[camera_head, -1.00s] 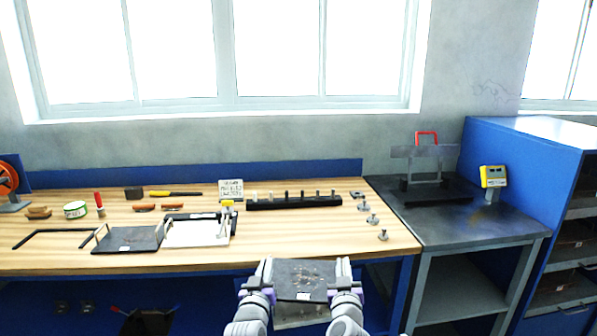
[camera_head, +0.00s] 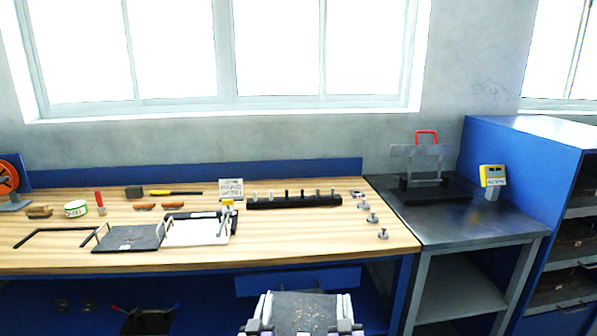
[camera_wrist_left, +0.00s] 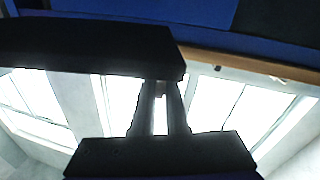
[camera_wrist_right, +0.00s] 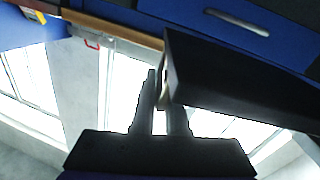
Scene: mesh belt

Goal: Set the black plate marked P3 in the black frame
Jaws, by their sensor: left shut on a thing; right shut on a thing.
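A black plate (camera_head: 303,311) with brownish specks is held between my two grippers at the bottom centre of the head view, in front of the bench. My left gripper (camera_head: 262,312) is shut on its left side and my right gripper (camera_head: 345,312) on its right side. The plate also shows as a dark slab in the left wrist view (camera_wrist_left: 85,48) and right wrist view (camera_wrist_right: 235,80). No P3 marking is readable. A thin black frame (camera_head: 42,231) lies at the bench's left, bare wood inside it. Beside it lies a dark plate (camera_head: 130,238) with a white label.
A white plate (camera_head: 192,234) lies right of the dark one. A black block row (camera_head: 294,203) with pegs stands behind, small metal knobs (camera_head: 372,217) to its right. The wooden bench (camera_head: 300,242) is clear at front centre. A side table (camera_head: 455,230) stands right.

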